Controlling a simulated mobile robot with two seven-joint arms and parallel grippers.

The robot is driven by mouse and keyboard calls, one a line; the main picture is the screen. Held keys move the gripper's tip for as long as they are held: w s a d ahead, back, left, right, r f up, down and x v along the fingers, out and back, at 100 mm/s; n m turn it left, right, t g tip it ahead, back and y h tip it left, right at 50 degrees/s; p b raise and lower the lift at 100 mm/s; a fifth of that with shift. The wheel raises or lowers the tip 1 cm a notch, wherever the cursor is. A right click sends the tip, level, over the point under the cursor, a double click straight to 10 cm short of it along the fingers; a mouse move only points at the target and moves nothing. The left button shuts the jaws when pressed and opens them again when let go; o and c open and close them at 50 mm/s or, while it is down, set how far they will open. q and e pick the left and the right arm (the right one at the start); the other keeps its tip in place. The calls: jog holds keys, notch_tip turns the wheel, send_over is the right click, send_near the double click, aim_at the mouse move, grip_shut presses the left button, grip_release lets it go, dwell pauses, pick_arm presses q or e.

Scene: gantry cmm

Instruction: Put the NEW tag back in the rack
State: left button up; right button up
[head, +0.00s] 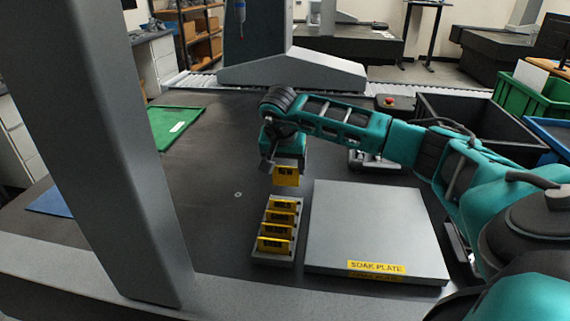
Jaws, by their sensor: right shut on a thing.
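The yellow NEW tag (286,176) hangs upright from my right gripper (284,162), which is shut on it. It is above the far end of the tag rack (273,258). The grey rack holds several yellow tags standing in a row, including a front tag (274,245). Their lettering is small and hard to read. The NEW tag appears apart from the row, just beyond the farthest standing tag (282,205); whether it touches the rack I cannot tell. My left gripper is not in view.
A grey soak plate (375,225) with a yellow label lies right of the rack. A grey column (115,140) blocks part of the left side. A green mat (174,127) lies at the back left.

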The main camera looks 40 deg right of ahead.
aim_at(285, 184)
jog(key=shift+f, duration=0.5)
jog(key=shift+f, duration=0.1)
jog(key=shift+f+b, duration=0.75)
jog(key=shift+f, duration=0.15)
jog(key=shift+a, duration=0.1)
jog(key=shift+f, duration=0.25)
jog(key=shift+f, duration=0.2)
dwell(0.6)
jog(key=shift+f, duration=0.25)
